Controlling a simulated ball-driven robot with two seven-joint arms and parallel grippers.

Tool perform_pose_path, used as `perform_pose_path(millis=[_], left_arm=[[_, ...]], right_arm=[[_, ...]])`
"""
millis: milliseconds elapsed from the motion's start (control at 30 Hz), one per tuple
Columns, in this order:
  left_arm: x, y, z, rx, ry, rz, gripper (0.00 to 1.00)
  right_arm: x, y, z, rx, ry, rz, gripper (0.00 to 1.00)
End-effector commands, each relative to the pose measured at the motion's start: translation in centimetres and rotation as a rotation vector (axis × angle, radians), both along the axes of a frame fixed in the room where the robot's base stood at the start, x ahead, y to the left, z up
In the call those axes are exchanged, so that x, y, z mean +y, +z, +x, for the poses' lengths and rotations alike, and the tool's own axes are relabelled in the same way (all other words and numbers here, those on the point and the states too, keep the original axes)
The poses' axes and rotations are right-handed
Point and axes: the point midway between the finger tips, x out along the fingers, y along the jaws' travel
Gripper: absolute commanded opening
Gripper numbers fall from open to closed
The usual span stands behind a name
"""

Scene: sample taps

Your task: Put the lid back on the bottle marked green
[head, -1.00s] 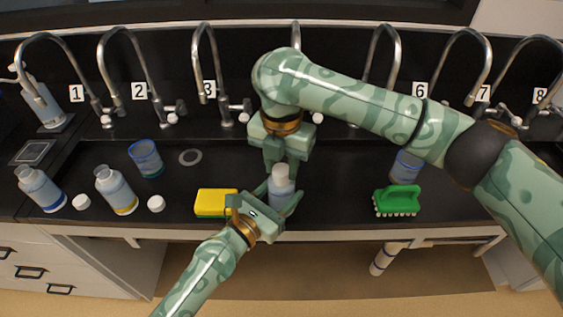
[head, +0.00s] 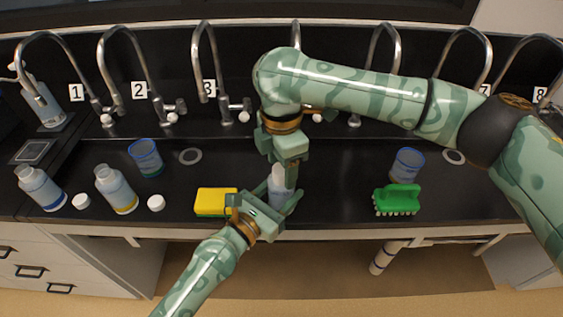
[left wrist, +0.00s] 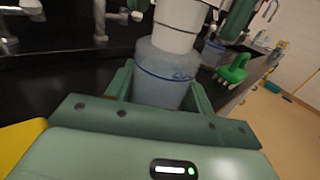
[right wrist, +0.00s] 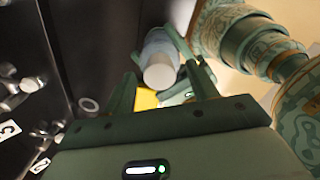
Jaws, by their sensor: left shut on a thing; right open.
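A bottle (head: 279,190) with a blue label stands upright in my left gripper (head: 277,199) at the counter's front. In the left wrist view the bottle (left wrist: 165,72) is between the two fingers, with a wide white part above the label. Its coloured mark is hidden. My right gripper (head: 284,164) is open, pointing down close over the bottle's top. In the right wrist view the bottle's top (right wrist: 160,73) shows as a smooth white disc like a lid, near the open fingers. I cannot tell whether the fingers touch it.
At left are a blue-banded bottle (head: 40,187) and a yellow-banded bottle (head: 116,189), with loose white lids (head: 82,201) and (head: 156,203) beside them. A yellow sponge (head: 214,201), green brush (head: 397,200), and blue-rimmed cups (head: 146,157) and (head: 407,165) stand nearby. Taps line the back.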

Motion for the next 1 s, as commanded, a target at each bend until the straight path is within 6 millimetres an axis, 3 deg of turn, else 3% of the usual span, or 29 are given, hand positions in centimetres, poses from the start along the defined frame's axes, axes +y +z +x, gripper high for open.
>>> perform_pose_path(millis=[233, 500, 700, 1000], left_arm=[[0.0, 0.0, 0.0, 0.000, 0.000, 0.000, 0.00], [0.0, 0.0, 0.0, 0.000, 0.000, 0.000, 0.00], [0.0, 0.0, 0.0, 0.000, 0.000, 0.000, 0.00], [0.0, 0.0, 0.0, 0.000, 0.000, 0.000, 0.00]], right_arm=[[0.0, 1.8, 0.1, -0.003, 0.001, 0.000, 0.58], [0.0, 7.5, 0.1, -0.004, 0.000, 0.000, 0.58], [0.0, 10.7, 0.1, -0.002, -0.001, 0.000, 0.58], [0.0, 12.0, 0.0, 0.000, 0.000, 0.000, 0.58]])
